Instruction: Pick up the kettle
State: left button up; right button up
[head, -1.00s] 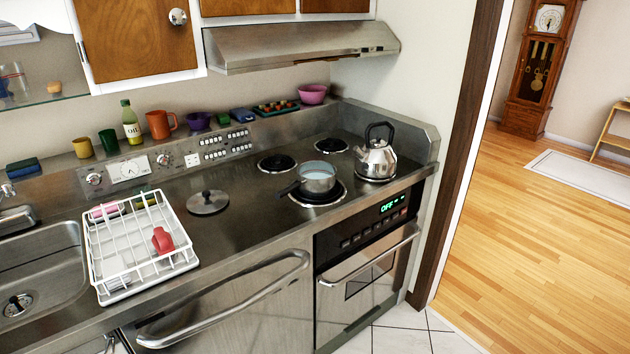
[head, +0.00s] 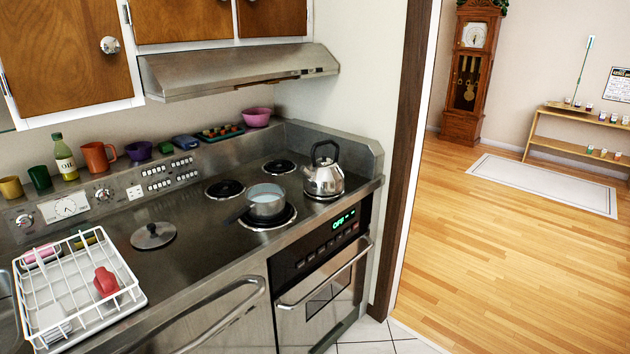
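The kettle (head: 324,179) is shiny metal with a black arched handle on top. It stands upright on the right front part of the coil hob, close to the counter's right end. Neither of my grippers is in the head view, and nothing touches the kettle's handle.
A saucepan (head: 266,202) stands on the front coil left of the kettle. A lid (head: 153,235) lies on the counter, and a white dish rack (head: 136,292) is at the left. The range hood (head: 236,70) hangs above. The wooden floor beyond the doorway is open.

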aim_at(324, 176)
jog(key=i+j, duration=0.15)
jog(key=i, duration=0.3)
jog(key=i+j, duration=0.1)
jog(key=i, duration=0.35)
